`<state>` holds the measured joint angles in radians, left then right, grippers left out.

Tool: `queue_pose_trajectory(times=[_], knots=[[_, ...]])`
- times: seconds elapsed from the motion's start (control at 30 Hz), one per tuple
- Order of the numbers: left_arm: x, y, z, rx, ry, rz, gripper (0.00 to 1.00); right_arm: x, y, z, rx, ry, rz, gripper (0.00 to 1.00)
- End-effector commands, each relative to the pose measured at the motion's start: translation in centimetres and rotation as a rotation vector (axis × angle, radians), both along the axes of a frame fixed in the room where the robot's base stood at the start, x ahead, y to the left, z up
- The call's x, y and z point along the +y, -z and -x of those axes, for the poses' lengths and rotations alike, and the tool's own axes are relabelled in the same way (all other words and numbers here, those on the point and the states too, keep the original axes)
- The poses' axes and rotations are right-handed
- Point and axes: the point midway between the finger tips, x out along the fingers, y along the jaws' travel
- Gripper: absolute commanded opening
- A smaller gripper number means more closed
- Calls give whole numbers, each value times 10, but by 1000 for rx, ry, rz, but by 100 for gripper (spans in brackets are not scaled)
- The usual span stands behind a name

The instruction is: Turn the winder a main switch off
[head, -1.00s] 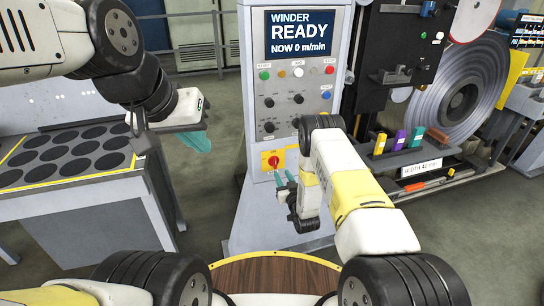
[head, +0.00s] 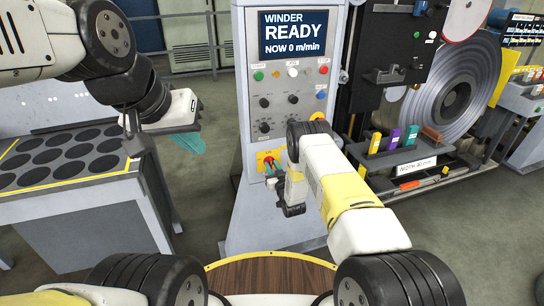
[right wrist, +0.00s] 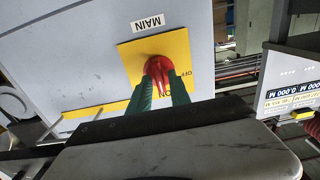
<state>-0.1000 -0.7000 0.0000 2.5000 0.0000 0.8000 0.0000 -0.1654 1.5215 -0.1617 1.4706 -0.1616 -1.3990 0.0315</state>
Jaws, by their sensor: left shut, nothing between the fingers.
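The winder's main switch is a red knob on a yellow plate, low on the front of the grey cabinet; it shows in the head view (head: 262,157) and the right wrist view (right wrist: 157,68). In the right wrist view its grip points toward the ON mark, with OFF off to one side. My right gripper (head: 270,166) is at the switch, its green fingers (right wrist: 162,84) on either side of the red grip. Whether they press on it cannot be told. My left gripper (head: 192,143) is shut and empty, well left of the cabinet.
Above the switch are push buttons, black knobs and a screen (head: 296,33) reading WINDER READY, NOW 0 m/min. A table with round dark pads (head: 66,178) stands left. A rack with coloured blocks (head: 392,145) and a large steel coil (head: 455,95) are right.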

Motion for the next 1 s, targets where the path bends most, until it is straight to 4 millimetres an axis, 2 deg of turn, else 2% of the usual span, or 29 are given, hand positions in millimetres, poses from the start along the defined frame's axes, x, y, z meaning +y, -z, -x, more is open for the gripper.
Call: queue_pose_trajectory(times=[0.03, 0.1, 0.57, 1.0], knots=[[0, 0, 0, 0, 0, 0, 0, 0, 0, 0, 0, 0, 0, 11], [0, 0, 0, 0, 0, 0, 0, 0, 0, 0, 0, 0, 0, 0], [0, 0, 0, 0, 0, 0, 0, 0, 0, 0, -15, -1, 45, 0], [0, 0, 0, 0, 0, 0, 0, 2, 1, 1, -115, -1, 357, 0]])
